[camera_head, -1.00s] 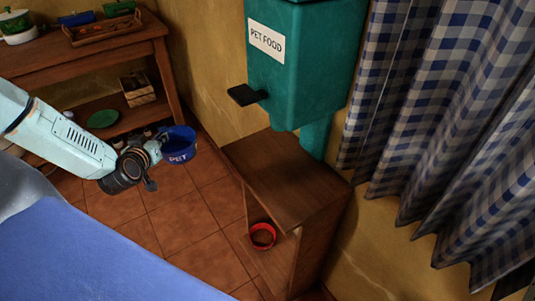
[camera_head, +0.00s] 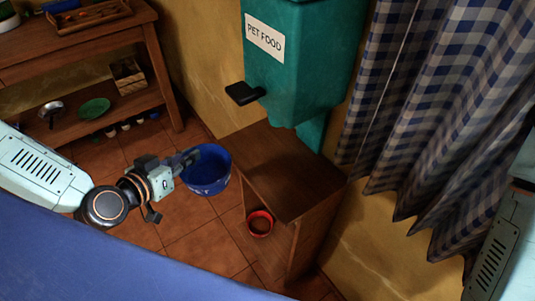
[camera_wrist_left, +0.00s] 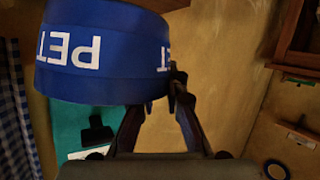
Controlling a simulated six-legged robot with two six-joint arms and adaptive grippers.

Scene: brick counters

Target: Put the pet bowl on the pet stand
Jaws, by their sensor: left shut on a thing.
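The blue pet bowl (camera_head: 206,172) is held in my left gripper (camera_head: 190,158), to the left of the wooden pet stand. In the left wrist view the bowl (camera_wrist_left: 100,50) shows its white PET lettering, and the left gripper's fingers (camera_wrist_left: 165,100) are shut on its rim. The pet stand (camera_head: 285,170) has a bare brown top under the teal pet food dispenser (camera_head: 300,75).
A red bowl (camera_head: 260,224) sits in the stand's lower opening. The dispenser's black lever (camera_head: 243,93) juts out to the left above the stand. A checked curtain (camera_head: 430,110) hangs at the right. A wooden shelf table (camera_head: 80,45) stands at the back left.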

